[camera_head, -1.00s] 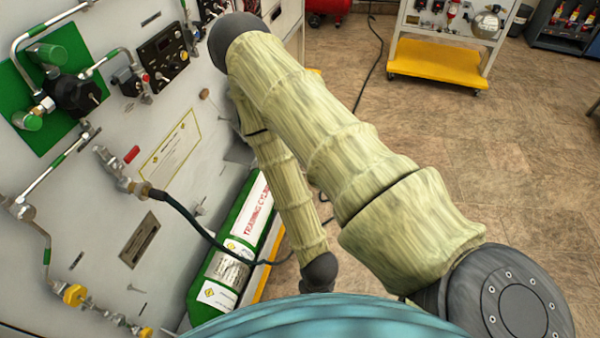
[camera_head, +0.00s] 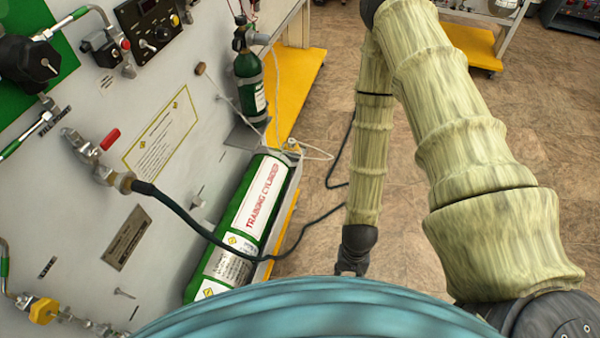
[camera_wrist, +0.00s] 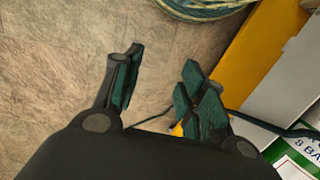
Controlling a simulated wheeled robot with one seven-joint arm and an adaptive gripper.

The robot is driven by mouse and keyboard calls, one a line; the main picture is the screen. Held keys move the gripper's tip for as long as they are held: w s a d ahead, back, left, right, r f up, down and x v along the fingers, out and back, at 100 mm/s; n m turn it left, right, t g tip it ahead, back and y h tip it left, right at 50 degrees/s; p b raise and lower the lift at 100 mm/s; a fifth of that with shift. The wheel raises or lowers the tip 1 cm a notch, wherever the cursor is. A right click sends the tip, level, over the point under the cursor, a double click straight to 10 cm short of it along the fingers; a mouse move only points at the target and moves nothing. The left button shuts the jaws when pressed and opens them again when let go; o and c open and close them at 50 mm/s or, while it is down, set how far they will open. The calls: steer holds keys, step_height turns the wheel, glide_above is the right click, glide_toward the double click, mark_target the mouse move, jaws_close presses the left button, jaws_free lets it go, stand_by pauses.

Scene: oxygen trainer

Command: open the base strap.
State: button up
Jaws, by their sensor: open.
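A green training cylinder (camera_head: 215,262) with white labels lies tilted along the grey panel in the head view. Its lower end is cut off by my body. I cannot make out a base strap for certain. A smaller green cylinder (camera_head: 247,68) stands behind it with grey bands around it. My gripper (camera_head: 352,266) hangs to the right of the training cylinder, apart from it. In the wrist view my gripper (camera_wrist: 160,65) is open and empty over the brown floor. Part of the green cylinder (camera_wrist: 290,168) shows at that view's lower right.
The grey panel (camera_head: 75,190) with valves and gauges fills the left. A dark hose (camera_head: 185,216) runs from its valve across the training cylinder. A yellow ledge (camera_head: 300,85) borders the cylinders. A yellow-based cart (camera_head: 470,46) stands farther back.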

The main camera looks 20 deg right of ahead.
steer(key=w+a+f+m+y+b, duration=0.2)
steer(key=w+f+m+y+b, duration=0.2)
steer(key=w+f+m+b, duration=0.35)
steer(key=m+t+y+b, duration=1.1)
steer(key=m+t+b, duration=0.1)
steer(key=b, duration=1.1)
glide_toward(297, 164)
steer(key=b+x, duration=0.1)
steer(key=x, duration=0.5)
steer(key=b+x, duration=0.1)
steer(key=x, duration=0.3)
steer(key=shift+f+b, duration=0.25)
steer(key=shift+b, duration=0.05)
steer(key=shift+d, duration=0.1)
jaws_close()
